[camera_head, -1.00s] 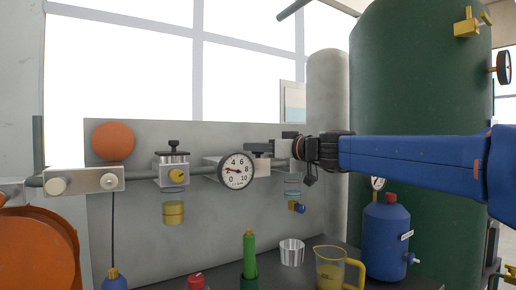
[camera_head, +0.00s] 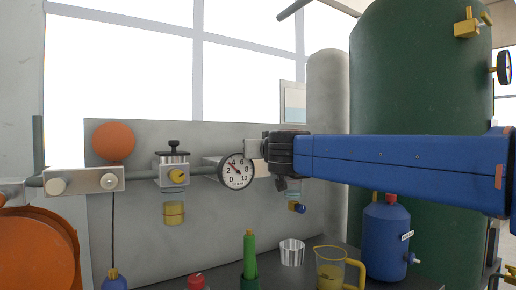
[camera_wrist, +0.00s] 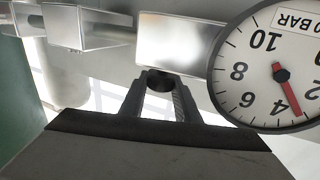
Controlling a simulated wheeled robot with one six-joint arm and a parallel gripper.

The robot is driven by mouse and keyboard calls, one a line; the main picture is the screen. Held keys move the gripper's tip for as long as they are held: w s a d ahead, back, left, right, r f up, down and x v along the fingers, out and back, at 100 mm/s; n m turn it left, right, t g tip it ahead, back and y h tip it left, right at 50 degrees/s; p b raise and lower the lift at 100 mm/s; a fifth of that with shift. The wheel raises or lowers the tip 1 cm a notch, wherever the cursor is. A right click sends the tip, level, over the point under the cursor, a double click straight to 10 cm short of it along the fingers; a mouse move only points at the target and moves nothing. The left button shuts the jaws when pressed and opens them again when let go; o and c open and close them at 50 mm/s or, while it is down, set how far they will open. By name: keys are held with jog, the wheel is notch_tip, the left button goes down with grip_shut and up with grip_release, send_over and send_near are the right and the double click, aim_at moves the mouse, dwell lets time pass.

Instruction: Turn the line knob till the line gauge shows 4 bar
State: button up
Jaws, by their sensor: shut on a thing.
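The line gauge (camera_head: 237,171) is a round white dial on the wall pipe, with a red and dark needle. Its needle points up-left, between 2 and 4, near 3. In the wrist view the gauge (camera_wrist: 281,75) appears upside down at the right, its red needle between 2 and 4. My gripper (camera_head: 266,148) is just right of the gauge, reaching in from the right. In the wrist view my gripper (camera_wrist: 160,98) is shut on the dark round line knob (camera_wrist: 160,81), in front of a silver block. My gripper hides the knob in the head view.
A large green tank (camera_head: 420,85) stands behind my arm.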

jog(key=shift+f+m+h, duration=0.1)
jog(key=shift+m+h, duration=0.4)
jog(key=shift+h, duration=0.3)
jog(key=o, duration=1)
jog(key=shift+o, duration=0.2)
jog(key=shift+s, duration=0.1)
jog(key=s+d, duration=0.1)
jog(key=s, duration=0.7)
jog(key=s+d, duration=0.2)
jog(key=s, duration=0.7)
jog(key=shift+d, duration=0.25)
